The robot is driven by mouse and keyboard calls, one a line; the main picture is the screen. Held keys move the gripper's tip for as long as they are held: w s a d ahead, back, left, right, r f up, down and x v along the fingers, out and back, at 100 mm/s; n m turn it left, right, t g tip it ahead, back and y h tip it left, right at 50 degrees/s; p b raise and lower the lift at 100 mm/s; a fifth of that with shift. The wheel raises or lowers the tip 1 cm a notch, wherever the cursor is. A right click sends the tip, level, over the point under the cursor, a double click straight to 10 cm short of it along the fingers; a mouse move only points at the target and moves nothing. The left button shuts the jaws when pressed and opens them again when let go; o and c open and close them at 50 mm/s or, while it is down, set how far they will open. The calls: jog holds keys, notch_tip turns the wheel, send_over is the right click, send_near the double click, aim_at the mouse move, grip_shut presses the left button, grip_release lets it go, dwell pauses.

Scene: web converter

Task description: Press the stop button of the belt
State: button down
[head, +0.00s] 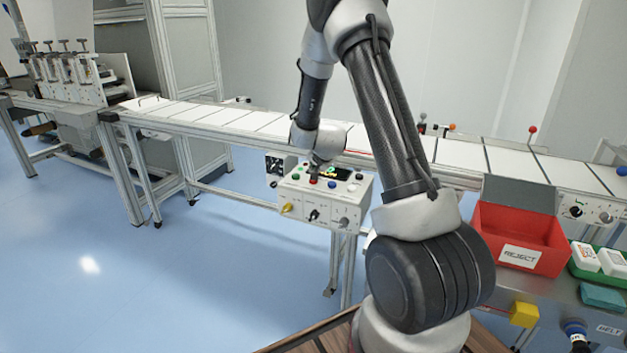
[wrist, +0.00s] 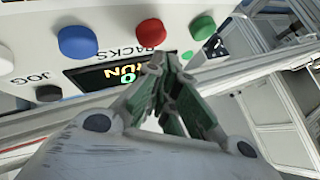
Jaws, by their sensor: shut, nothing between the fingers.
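A white control box (head: 342,207) stands in front of the conveyor, with coloured buttons on its sloping top. My gripper (wrist: 160,72) is shut and empty, pointing at the panel near the red button. I cannot tell whether it touches the panel. In the head view the gripper (head: 316,172) is over the box top, small and partly hidden by my wrist. No stop label is readable.
A green button (wrist: 205,52) and a black one (wrist: 48,93) are nearby. The conveyor belt (head: 235,117) runs behind the box.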

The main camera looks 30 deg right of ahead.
jog(key=shift+f, duration=0.35)
jog(key=shift+f, duration=0.65)
dwell(0.7)
jog(key=shift+r, duration=1.1)
jog(key=shift+r, duration=2.5)
